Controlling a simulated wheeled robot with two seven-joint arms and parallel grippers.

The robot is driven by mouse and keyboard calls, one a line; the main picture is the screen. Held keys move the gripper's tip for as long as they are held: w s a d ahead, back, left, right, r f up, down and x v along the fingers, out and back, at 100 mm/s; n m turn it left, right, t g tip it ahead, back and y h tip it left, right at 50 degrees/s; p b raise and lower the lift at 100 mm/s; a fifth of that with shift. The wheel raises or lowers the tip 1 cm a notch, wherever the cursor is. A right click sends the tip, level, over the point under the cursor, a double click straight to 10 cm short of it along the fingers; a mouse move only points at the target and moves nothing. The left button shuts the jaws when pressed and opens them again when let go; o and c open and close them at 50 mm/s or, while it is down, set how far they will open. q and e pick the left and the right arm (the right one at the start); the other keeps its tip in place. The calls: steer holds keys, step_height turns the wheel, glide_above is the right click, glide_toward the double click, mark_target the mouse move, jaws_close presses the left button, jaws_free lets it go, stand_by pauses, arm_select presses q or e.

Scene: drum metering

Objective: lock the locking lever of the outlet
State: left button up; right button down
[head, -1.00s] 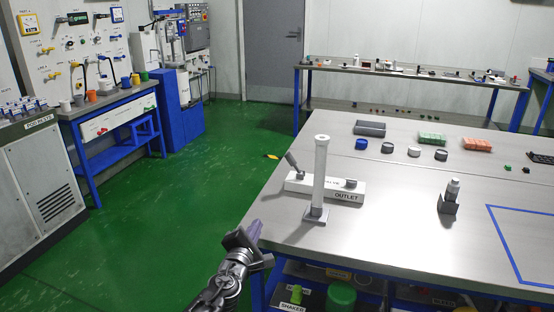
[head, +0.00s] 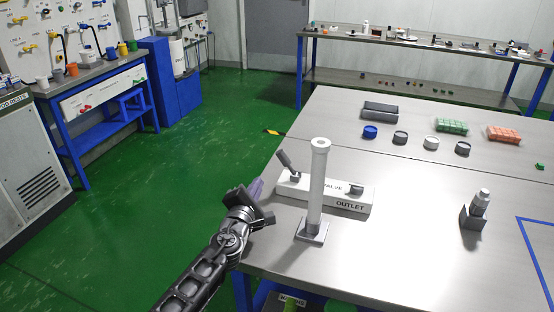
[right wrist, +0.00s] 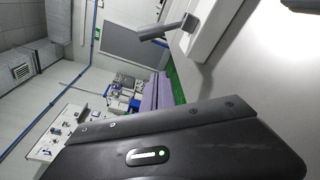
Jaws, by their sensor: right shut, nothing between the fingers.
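The outlet is a white block (head: 335,194) labelled VALVE and OUTLET, lying on the steel table near its left edge. Its grey locking lever (head: 285,160) stands tilted up and to the left at the block's left end. The lever (right wrist: 155,33) and block (right wrist: 208,28) also show at the top of the right wrist view. My right gripper (head: 257,187), with purple fingers, is shut and empty at the table's left edge, left of the block and apart from the lever. The purple fingers (right wrist: 158,92) show in the right wrist view. My left gripper is out of view.
A grey holder with a small bottle (head: 475,212) stands to the right. Several caps lie farther back. Green floor is open left of the table.

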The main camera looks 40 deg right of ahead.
mark_target(287, 164)
steer(key=shift+a, duration=0.1)
steer(key=p+x, duration=0.1)
steer(key=x, duration=0.9)
steer(key=shift+d+r+p, duration=0.15)
steer(key=shift+d+p, duration=0.05)
steer(key=shift+p, duration=0.1)
steer(key=s+r, duration=0.1)
steer(key=s+r+p, duration=0.1)
steer(key=s, duration=0.1)
steer(key=shift+d, duration=0.35)
steer(key=shift+s+d, duration=0.1)
steer(key=shift+s, duration=0.05)
